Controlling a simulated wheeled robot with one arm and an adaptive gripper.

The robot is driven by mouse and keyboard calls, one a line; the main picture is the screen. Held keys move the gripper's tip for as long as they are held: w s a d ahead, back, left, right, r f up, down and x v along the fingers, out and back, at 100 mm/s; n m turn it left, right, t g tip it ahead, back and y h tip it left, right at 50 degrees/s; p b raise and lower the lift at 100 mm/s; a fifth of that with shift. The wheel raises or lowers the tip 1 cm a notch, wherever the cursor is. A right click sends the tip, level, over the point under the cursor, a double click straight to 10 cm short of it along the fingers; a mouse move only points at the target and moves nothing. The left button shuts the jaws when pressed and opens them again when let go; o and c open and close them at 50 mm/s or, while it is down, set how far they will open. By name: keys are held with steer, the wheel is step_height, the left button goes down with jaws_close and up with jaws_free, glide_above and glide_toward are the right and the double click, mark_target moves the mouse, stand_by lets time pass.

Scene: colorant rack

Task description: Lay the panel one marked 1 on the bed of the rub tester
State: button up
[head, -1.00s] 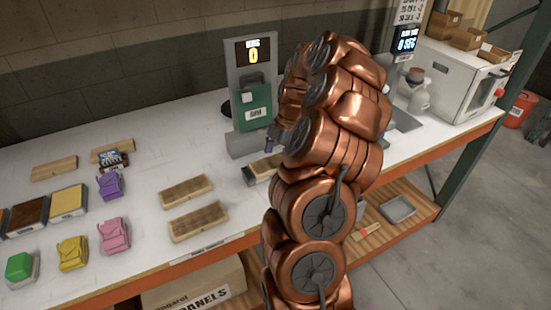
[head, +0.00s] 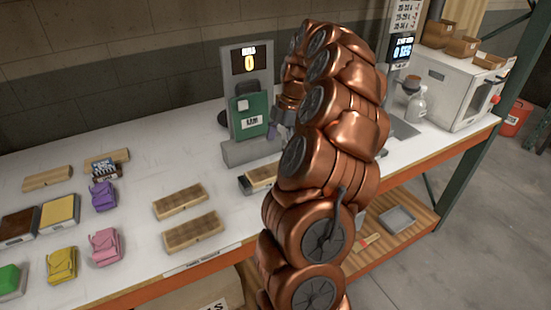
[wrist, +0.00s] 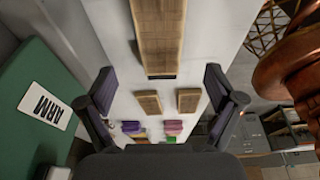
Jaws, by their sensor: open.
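The rub tester (head: 246,95) stands at the back of the bench, with a green body labelled ARM; its green side (wrist: 40,105) fills the left of the wrist view. A wooden panel (head: 262,174) lies on its dark bed (head: 245,184), partly hidden by my arm. In the wrist view this panel (wrist: 158,30) appears at the top centre, beyond my fingers. My gripper (wrist: 158,77) is open, with nothing between its fingers. In the head view it is mostly hidden behind my arm, beside the tester. I cannot read a 1 on any panel.
Two wooden panels (head: 180,201) (head: 193,232) lie on the bench in front of the tester. Colored bags (head: 104,246) and brown and yellow blocks (head: 60,211) are at left. A white oven-like box (head: 455,85) stands at right.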

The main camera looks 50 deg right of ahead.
steer(key=b+v, duration=0.1)
steer(key=v, duration=0.3)
steer(key=shift+r, duration=0.25)
steer(key=s+a+r+m+g+h, duration=0.1)
steer(key=s+a+m, duration=0.1)
steer(key=a, duration=1.1)
steer(key=s+a+r+m+g, duration=0.1)
steer(key=s+a+m, duration=0.15)
steer(key=a, duration=1.15)
steer(key=s+a+f+m+h, duration=0.1)
steer(key=s+a+f+m, duration=0.3)
steer(key=s, duration=0.5)
steer(key=s+a+f+m+h, duration=0.1)
steer(key=s+a+f+m, duration=0.3)
steer(key=s, duration=0.5)
steer(key=shift+a+m+g, duration=0.3)
steer(key=shift+m+g, duration=0.1)
steer(key=shift+m, duration=0.45)
